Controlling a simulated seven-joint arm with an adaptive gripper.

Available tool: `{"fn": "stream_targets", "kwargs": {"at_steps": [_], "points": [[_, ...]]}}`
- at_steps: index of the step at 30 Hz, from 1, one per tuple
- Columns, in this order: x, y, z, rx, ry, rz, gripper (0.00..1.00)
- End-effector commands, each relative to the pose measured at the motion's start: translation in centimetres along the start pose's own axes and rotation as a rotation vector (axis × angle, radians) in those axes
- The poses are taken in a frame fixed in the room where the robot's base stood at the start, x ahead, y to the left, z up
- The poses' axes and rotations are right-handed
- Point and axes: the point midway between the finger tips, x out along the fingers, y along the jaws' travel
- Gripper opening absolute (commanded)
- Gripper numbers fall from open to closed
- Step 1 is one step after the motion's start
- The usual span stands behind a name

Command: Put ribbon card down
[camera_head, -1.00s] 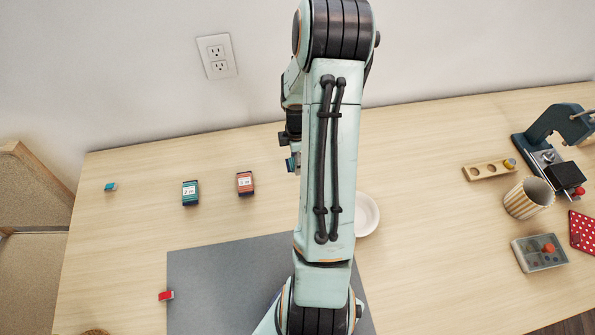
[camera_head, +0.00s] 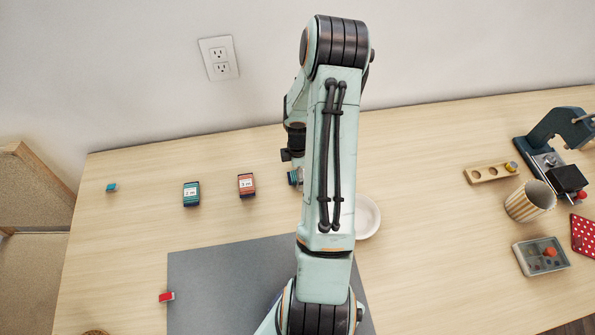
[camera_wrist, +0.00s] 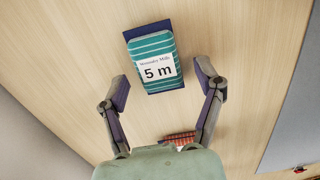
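A teal striped ribbon card marked "5 m" (camera_wrist: 152,58) lies just beyond my fingertips in the wrist view, seemingly flat on the wooden table. A sliver of it shows left of my arm in the head view (camera_head: 293,178). My gripper (camera_wrist: 163,78) is open, one finger on each side of the card, with visible gaps between fingers and card. In the head view my arm hides most of the gripper. A teal "2 m" card (camera_head: 191,194) and a red "3 m" card (camera_head: 247,186) stand to the left; the red one also shows in the wrist view (camera_wrist: 180,138).
A grey mat (camera_head: 210,280) lies in front, with a small red item (camera_head: 166,297) at its edge. A white dish (camera_head: 368,217) is partly behind my arm. A striped cup (camera_head: 529,201), a wooden holder (camera_head: 490,172) and a dark machine (camera_head: 560,145) stand right.

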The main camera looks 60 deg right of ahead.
Motion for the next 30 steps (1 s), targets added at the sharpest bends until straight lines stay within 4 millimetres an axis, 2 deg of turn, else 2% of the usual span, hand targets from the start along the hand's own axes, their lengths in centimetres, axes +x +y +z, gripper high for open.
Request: {"fn": "stream_targets", "kwargs": {"at_steps": [5,8,21,25,30], "points": [[-0.2,0.0,0.0,0.0,0.0,0.001,0.68],[-1.1,0.1,0.0,-0.001,-0.001,0.004,0.68],[-10.4,0.1,0.0,0.0,-0.002,0.005,0.68],[-11.8,0.1,0.0,-0.001,0.0,0.003,0.68],[-12.4,0.0,0.0,-0.001,0.0,0.0,0.68]]}}
